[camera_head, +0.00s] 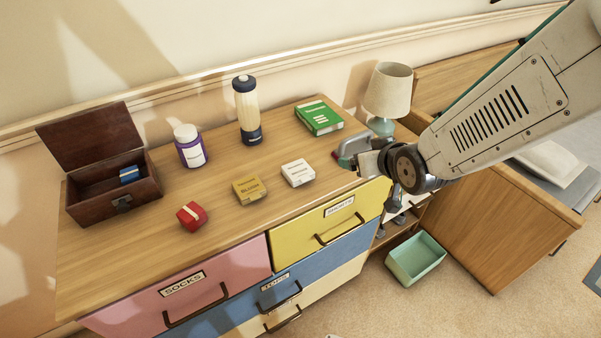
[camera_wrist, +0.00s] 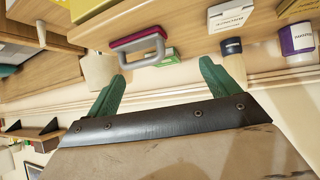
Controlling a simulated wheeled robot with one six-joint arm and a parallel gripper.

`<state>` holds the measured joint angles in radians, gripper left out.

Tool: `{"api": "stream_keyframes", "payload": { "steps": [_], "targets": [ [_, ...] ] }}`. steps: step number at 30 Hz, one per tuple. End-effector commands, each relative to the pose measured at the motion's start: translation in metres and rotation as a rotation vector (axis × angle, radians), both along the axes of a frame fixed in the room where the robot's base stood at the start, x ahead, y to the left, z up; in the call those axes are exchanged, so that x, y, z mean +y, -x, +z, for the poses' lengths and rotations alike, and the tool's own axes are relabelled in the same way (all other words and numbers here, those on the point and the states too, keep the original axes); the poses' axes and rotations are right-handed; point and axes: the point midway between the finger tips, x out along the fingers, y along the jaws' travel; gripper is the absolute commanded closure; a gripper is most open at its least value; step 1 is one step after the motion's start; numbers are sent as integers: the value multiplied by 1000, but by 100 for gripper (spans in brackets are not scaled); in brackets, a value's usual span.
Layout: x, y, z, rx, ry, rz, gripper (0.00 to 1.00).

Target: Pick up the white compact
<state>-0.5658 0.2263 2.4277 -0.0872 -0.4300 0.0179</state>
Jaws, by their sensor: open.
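The white compact (camera_head: 298,172) is a small square white case lying on the wooden dresser top, right of a similar yellow compact. In the wrist view it shows at the top edge (camera_wrist: 230,15), beyond the right finger and apart from it. My gripper (camera_wrist: 162,70) has two green fingers spread wide with nothing between them. In the head view my arm comes in from the right and its wrist is near the dresser's right front corner. The fingers are not clearly seen there.
A yellow compact (camera_head: 249,189) and a red box (camera_head: 192,216) lie left of the white compact. A pink-and-grey handled item (camera_wrist: 137,45) lies near my gripper. A lamp (camera_head: 387,91) is at right.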

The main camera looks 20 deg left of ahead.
Motion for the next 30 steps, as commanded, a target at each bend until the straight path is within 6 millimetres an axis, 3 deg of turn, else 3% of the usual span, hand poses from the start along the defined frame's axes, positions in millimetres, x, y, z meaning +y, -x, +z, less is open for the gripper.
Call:
{"api": "stream_keyframes", "payload": {
  "steps": [1, 3, 9, 14, 30],
  "targets": [
    [25, 5, -19, -24, -23, 48, 13],
    [53, 12, -35, -69, -68, 101, 13],
    [101, 32, -62, -152, -167, 197, 13],
    [116, 36, -69, -174, -195, 221, 13],
    [163, -5, -95, -176, -197, 220, 13]
  ]
}}
